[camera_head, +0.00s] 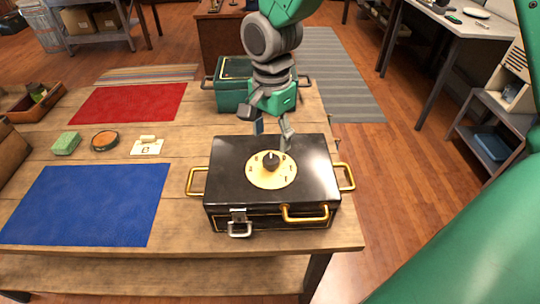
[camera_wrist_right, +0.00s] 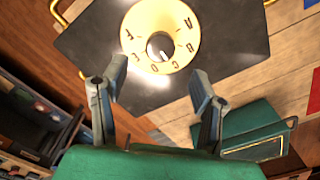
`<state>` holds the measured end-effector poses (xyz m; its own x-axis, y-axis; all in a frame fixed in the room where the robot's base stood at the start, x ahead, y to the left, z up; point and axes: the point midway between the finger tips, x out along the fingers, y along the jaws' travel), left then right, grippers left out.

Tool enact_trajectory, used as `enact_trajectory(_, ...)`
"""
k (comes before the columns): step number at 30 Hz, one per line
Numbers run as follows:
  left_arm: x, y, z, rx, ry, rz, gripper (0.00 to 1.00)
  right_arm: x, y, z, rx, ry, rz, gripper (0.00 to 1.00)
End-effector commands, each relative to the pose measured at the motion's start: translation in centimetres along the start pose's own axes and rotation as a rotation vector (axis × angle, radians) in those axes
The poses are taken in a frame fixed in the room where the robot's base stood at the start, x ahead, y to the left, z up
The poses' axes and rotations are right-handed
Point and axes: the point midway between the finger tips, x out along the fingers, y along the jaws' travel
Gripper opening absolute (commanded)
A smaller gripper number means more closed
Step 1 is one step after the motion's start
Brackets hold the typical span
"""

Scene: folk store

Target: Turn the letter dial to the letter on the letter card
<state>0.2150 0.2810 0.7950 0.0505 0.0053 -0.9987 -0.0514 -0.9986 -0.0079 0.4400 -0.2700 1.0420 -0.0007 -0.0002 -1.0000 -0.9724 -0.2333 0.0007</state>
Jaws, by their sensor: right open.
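The black case (camera_head: 230,188) with brass handles stands at the table's front right. A cream letter dial (camera_head: 288,178) with a dark knob (camera_head: 270,160) is on its lid. My left gripper is out of view.
A green case (camera_head: 233,100) stands behind the black one. A blue mat (camera_head: 85,205), red mat (camera_head: 128,103), green block (camera_head: 66,143) and round tin (camera_head: 105,140) lie to the left. The table ends just right of the black case.

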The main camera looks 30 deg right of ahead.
Motion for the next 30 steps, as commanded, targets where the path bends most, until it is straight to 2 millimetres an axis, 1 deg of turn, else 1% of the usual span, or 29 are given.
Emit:
enact_trajectory(1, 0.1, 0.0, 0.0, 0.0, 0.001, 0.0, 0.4, 1.3, 0.1, 0.0, 0.0, -0.002, 0.005, 0.54)
enact_trajectory(3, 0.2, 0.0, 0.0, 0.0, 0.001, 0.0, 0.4, 2.7, 0.1, 0.0, 0.0, -0.002, 0.004, 0.54)
enact_trajectory(6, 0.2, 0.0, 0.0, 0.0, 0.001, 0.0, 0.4, 4.4, 0.2, 0.1, 0.0, -0.001, 0.002, 0.54)
enact_trajectory(9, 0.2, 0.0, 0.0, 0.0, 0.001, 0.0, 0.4, 5.6, 0.2, 0.1, 0.0, -0.001, 0.0, 0.54)
enact_trajectory(12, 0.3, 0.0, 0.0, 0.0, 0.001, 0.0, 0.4, 6.4, 0.2, 0.0, 0.001, 0.0, 0.0, 0.54)
enact_trajectory(15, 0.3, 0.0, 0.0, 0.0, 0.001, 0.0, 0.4, 6.8, 0.1, 0.0, 0.001, 0.0, -0.002, 0.54)
enact_trajectory(23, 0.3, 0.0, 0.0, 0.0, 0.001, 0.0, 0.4, 6.9, 0.1, 0.0, 0.001, 0.0, -0.002, 0.54)
enact_trajectory(26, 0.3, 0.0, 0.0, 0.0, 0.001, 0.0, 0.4, 6.9, 0.1, 0.0, 0.001, 0.0, -0.002, 0.23)
enact_trajectory(27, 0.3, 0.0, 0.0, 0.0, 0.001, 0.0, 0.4, 6.9, 0.1, 0.0, 0.001, 0.0, -0.002, 0.08)
enact_trajectory(28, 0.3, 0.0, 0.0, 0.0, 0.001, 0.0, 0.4, 6.9, 0.1, 0.0, 0.001, 0.0, -0.002, 0.05)
enact_trajectory(30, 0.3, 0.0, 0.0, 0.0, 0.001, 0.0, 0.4, 6.9, 0.1, 0.0, 0.001, 0.0, -0.002, 0.05)
